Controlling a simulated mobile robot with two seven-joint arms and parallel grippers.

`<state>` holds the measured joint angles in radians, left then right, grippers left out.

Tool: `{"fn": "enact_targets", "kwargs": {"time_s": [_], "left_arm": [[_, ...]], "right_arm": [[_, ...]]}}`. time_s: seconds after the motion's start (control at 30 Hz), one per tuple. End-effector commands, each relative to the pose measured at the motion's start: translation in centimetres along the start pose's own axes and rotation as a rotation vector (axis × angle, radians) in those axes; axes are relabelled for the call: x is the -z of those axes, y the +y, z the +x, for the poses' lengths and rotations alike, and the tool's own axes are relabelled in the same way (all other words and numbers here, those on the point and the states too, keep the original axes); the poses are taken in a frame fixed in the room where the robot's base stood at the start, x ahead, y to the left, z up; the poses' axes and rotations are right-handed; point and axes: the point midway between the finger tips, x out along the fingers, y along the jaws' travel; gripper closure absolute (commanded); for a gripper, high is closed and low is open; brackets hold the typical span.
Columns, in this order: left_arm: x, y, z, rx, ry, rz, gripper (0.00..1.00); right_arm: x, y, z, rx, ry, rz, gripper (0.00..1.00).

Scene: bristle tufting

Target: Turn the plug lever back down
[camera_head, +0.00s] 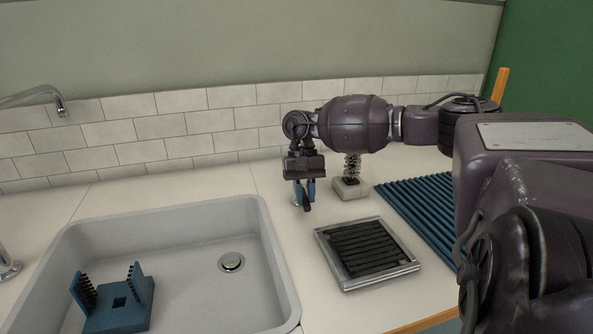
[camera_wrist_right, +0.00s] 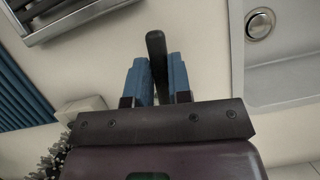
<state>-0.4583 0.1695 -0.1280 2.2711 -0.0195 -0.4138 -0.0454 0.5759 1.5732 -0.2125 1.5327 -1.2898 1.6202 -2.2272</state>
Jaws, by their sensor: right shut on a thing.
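The plug lever (camera_head: 307,207) is a dark, slim handle on the counter just right of the sink's back corner. In the right wrist view the lever (camera_wrist_right: 156,55) stands between the blue fingers and sticks out past their tips. My right gripper (camera_head: 304,190) points down and is shut on the lever; it also shows in the right wrist view (camera_wrist_right: 158,78). The lever's lower part is mostly hidden by the fingers. The round metal drain plug (camera_head: 231,262) sits in the sink floor and shows in the right wrist view (camera_wrist_right: 260,24). My left gripper is not in view.
The grey sink (camera_head: 185,240) holds a blue bristled rack (camera_head: 118,312). A metal tray with a dark ribbed insert (camera_head: 368,250) lies right of the sink. A brush on a pale block (camera_head: 351,188) stands behind it, beside a blue ribbed mat (camera_head: 425,205). A faucet (camera_head: 45,92) hangs at left.

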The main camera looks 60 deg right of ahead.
Motion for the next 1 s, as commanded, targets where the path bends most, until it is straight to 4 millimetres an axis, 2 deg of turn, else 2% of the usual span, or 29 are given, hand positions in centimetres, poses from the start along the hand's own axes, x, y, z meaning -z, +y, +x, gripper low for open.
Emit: {"fn": "enact_targets", "kwargs": {"time_s": [0.3, 0.83, 0.87, 1.0], "left_arm": [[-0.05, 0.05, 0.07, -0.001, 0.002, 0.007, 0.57], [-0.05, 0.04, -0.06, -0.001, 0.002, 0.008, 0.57], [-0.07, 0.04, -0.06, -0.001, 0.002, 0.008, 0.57], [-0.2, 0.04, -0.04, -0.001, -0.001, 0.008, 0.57]], "right_arm": [[0.09, 0.8, -0.01, -0.047, 0.0, -0.11, 1.0], [0.09, 0.95, -0.09, -0.056, 0.002, -0.135, 1.0], [0.09, 0.95, -0.09, -0.056, 0.002, -0.135, 0.8], [0.09, 0.94, -0.08, -0.055, 0.002, -0.134, 0.58]]}}
